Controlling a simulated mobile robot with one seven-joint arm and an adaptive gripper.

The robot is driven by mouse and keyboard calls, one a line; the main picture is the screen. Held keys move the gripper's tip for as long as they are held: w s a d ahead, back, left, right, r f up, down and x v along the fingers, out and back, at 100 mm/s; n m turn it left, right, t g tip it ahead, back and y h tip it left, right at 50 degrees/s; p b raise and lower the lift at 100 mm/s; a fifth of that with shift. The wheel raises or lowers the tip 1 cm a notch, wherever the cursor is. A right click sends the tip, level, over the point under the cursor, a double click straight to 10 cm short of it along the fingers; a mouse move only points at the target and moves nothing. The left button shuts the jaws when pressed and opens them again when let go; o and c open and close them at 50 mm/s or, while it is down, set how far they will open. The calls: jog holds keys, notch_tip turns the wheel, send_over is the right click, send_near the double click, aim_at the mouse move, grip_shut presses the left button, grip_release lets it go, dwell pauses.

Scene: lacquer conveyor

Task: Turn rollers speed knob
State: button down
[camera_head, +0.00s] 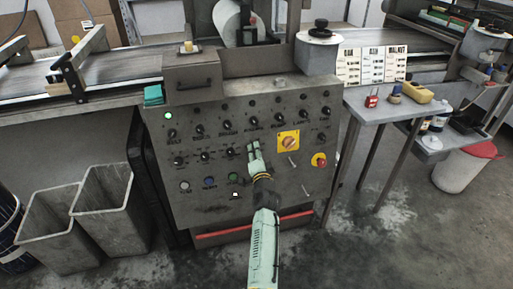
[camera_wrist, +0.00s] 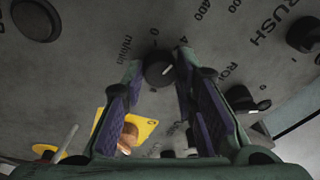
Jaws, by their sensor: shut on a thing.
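A grey control panel (camera_head: 255,97) fills the middle of the head view, with rows of small black knobs. My gripper (camera_head: 254,147) is at the panel's middle, in front of the lower knob row. In the wrist view my gripper (camera_wrist: 160,75) has its two purple-padded fingers on either side of a black knob (camera_wrist: 160,67) with a white pointer line, and is shut on it. Dial numbers and "m/min" are printed around this knob. Lettering beginning "RO" stands beside it, partly hidden by a finger. In the head view the held knob is hidden by my gripper.
A yellow switch plate with an orange knob (camera_head: 288,142) and a red emergency button (camera_head: 319,160) are to the right. Another black knob (camera_wrist: 242,99) is close to my right finger. Grey bins (camera_head: 52,215) stand left; a side table (camera_head: 385,108) stands right.

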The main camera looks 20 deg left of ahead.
dwell(0.4)
jog(key=c, duration=1.3)
grip_release()
jog(key=v, duration=1.2)
jog(key=shift+r, duration=0.15)
